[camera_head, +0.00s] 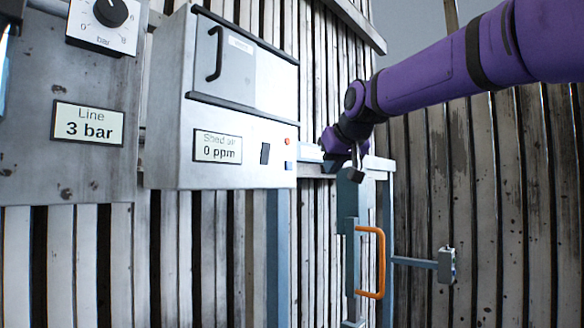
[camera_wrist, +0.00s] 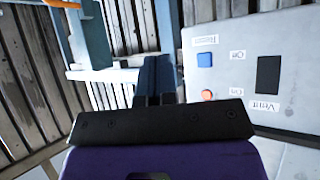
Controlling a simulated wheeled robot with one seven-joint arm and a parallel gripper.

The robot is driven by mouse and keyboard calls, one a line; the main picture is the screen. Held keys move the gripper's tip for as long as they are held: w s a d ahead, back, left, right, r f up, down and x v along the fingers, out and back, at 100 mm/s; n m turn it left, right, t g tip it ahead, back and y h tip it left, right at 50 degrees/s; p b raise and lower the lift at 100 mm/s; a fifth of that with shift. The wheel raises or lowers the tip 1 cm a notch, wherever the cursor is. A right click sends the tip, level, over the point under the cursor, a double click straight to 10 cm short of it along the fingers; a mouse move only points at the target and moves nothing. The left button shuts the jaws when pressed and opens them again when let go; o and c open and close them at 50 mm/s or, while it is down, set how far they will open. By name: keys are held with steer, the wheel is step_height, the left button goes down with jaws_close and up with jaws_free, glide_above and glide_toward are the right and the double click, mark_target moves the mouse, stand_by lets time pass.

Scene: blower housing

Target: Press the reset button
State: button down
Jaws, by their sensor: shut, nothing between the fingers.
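The grey control box (camera_head: 238,100) hangs left of my arm in the head view. A small blue button (camera_head: 288,165) sits low on its right edge, below a red one (camera_head: 287,141). In the wrist view the blue button (camera_wrist: 204,60) is right of my fingers, with a turned label reading "Reset" beside it. My gripper (camera_wrist: 154,78) is shut and empty, apart from the buttons. In the head view my gripper (camera_head: 336,163) is right of the box, its fingertips hard to make out.
A black rocker switch (camera_wrist: 268,74) labelled "Vent" is beside the buttons. A display (camera_head: 217,147) reads 0 ppm. A pale shelf or frame (camera_head: 378,163) lies close to my gripper. An orange handle (camera_head: 378,262) hangs below it. A gauge panel (camera_head: 60,160) is at left.

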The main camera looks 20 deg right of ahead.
mark_target(289, 166)
steer(key=shift+a, duration=0.1)
steer(key=w+a, duration=0.5)
steer(key=w, duration=0.2)
stand_by(0.4)
steer(key=shift+w+a, duration=0.1)
stand_by(1.9)
steer(key=shift+w+a, duration=0.2)
steer(key=shift+w, duration=0.05)
steer(key=shift+w+a, duration=0.25)
steer(key=shift+w, duration=0.1)
stand_by(0.9)
stand_by(0.4)
steer(key=shift+s+d, duration=0.5)
steer(key=shift+s, duration=0.2)
